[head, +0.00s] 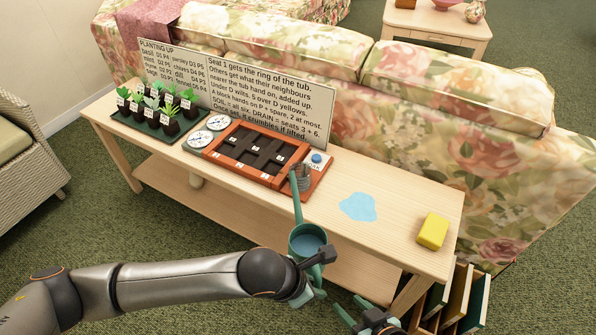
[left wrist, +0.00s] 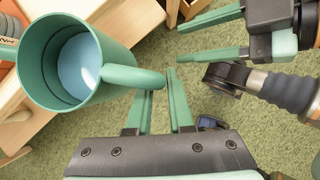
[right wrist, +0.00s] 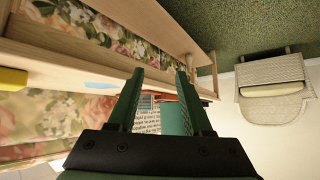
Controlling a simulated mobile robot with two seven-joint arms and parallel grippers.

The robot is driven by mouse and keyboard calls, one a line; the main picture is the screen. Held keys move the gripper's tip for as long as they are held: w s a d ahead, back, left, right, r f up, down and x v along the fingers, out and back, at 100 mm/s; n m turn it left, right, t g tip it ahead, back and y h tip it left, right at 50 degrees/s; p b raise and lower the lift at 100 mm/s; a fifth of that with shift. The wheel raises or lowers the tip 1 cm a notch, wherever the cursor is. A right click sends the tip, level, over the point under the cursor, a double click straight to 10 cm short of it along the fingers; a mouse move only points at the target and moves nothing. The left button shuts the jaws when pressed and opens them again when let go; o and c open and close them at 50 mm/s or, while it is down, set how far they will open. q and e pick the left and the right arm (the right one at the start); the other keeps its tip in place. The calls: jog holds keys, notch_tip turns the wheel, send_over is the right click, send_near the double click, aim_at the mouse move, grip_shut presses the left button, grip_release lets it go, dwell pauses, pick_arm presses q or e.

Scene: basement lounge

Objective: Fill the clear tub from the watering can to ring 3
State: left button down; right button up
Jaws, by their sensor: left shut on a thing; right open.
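The green watering can (head: 301,247) hangs off the table's front edge with pale blue water inside. It also shows in the left wrist view (left wrist: 35,65), where the water is visible through its open top. My left gripper (head: 318,262) is shut on the can's handle (left wrist: 135,76). The can's long spout reaches over the table to a small clear, ringed thing (head: 304,181), apparently the tub, beside the planter's right end. The spout partly hides it; its rings and water level are too small to read. My right gripper (head: 352,312) is open and empty, right of the can.
An orange planter tray (head: 225,165) with a blue button (head: 316,158) stands on the wooden table (head: 400,240). Potted seedlings (head: 160,110), two white dials (head: 218,122) and instruction boards (head: 270,95) stand left and behind. A flat blue patch (head: 357,207) and yellow block (head: 432,231) lie right.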

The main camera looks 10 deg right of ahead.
pick_arm(q)
jog(key=w+a+r+m+g+y, duration=0.2)
jog(key=w+a+r+m+g, duration=0.1)
jog(key=a+r+m, duration=0.6)
jog(key=w+a+r+m+g+y, duration=0.3)
jog(key=a+r+m, duration=0.7)
jog(key=a, duration=0.7)
jog(key=w+m+g, duration=0.1)
jog(key=w+m, duration=0.1)
jog(key=m, duration=0.1)
jog(key=shift+w+r+g, duration=0.15)
jog(key=shift+w+g, duration=0.15)
jog(key=shift+w, duration=0.1)
